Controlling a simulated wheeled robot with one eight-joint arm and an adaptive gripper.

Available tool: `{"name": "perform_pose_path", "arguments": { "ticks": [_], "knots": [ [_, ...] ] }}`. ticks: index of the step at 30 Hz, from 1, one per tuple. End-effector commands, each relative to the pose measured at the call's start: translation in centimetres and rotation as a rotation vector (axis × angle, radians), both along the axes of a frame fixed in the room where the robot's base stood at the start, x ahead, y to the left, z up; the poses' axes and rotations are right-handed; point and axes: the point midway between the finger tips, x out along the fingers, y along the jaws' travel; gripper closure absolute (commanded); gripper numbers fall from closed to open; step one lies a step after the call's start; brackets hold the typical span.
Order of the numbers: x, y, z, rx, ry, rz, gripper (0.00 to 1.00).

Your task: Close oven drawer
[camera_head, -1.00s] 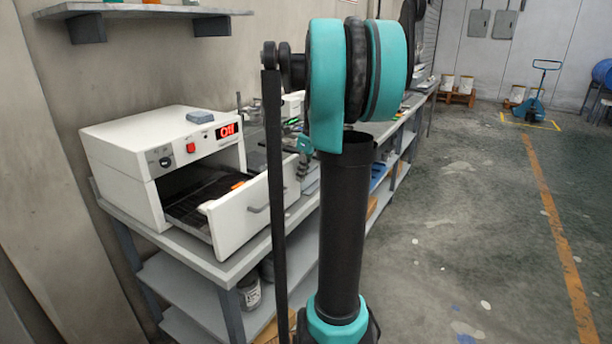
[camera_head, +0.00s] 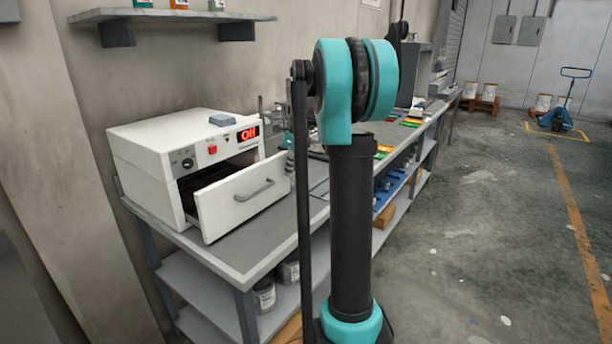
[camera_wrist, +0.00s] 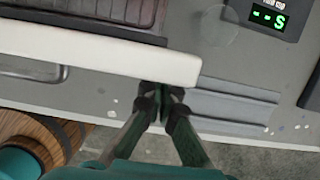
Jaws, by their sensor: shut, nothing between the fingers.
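The white oven (camera_head: 165,150) stands on the bench at the left in the head view, its red display reading "Off". Its drawer (camera_head: 240,198) is partly open, with a dark gap behind the front panel. The drawer handle (camera_head: 254,190) is on the front panel. In the wrist view, the drawer's white front (camera_wrist: 110,52) crosses the picture, with a dark rack (camera_wrist: 85,15) behind it. My gripper (camera_wrist: 160,92) is shut and empty, its tips at the outer face of the front near its right end. They look to be touching it. In the head view my arm largely hides the gripper.
The grey bench (camera_head: 245,250) runs back along the wall. A device with a green display (camera_wrist: 270,18) is on it to the right of the drawer. A shelf (camera_head: 170,17) hangs above the oven.

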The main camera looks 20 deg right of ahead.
Motion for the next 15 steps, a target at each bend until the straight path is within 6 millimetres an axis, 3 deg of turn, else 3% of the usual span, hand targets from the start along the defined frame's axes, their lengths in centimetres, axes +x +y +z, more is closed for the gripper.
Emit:
{"name": "perform_pose_path", "arguments": {
  "ticks": [6, 15],
  "knots": [
    [3.3, 2.4, 0.0, 0.000, 0.000, 0.002, 1.00],
    [5.1, 3.8, 0.0, 0.000, 0.000, 0.000, 1.00]
  ]
}}
